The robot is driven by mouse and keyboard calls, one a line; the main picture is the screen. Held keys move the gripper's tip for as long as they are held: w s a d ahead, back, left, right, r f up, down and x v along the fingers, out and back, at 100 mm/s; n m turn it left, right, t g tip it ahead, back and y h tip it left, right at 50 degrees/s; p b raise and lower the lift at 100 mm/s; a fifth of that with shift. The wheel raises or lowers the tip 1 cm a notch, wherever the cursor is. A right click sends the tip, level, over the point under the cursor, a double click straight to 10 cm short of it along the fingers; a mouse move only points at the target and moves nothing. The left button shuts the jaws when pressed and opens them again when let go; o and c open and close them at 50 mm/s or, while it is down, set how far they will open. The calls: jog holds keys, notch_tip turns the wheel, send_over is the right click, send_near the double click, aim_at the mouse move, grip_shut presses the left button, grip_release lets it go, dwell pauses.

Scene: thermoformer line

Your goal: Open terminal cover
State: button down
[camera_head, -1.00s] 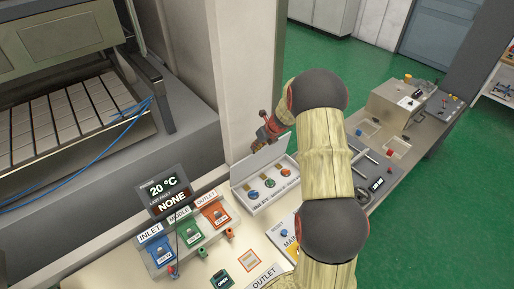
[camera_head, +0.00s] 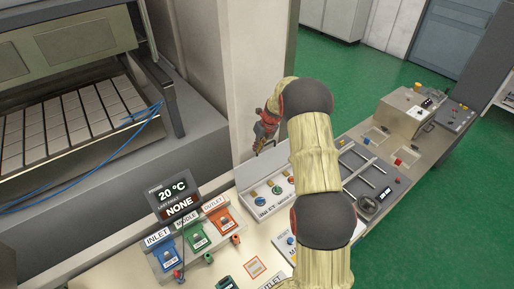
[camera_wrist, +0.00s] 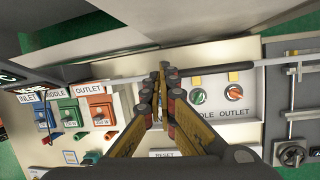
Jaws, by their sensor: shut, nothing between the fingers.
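The terminal box (camera_head: 262,211) is a pale box on the bench by the pillar, with blue, green and orange round terminals inside. Its pale cover (camera_head: 246,172) stands raised along the back edge, so the terminals are exposed. In the wrist view the cover (camera_wrist: 210,53) lies beyond the box, with a dark bar along its edge. My gripper (camera_head: 259,150) is above the back of the box, near the cover. In the wrist view my gripper (camera_wrist: 162,72) has its fingertips together and empty, near the bar; contact cannot be told. The fingers hide the left terminal.
Blue, green and orange units (camera_head: 198,236) labelled INLET, MIDDLE and OUTLET stand left of the box. A display (camera_head: 174,196) reads 20 °C and NONE. The pillar (camera_head: 250,70) rises close behind my gripper. A control panel (camera_head: 372,178) lies to the right.

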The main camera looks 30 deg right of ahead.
jog(key=shift+r, duration=0.1)
jog(key=v, duration=1.1)
jog(key=shift+r, duration=0.35)
jog(key=shift+s+d+f, duration=0.1)
jog(key=shift+s, duration=0.05)
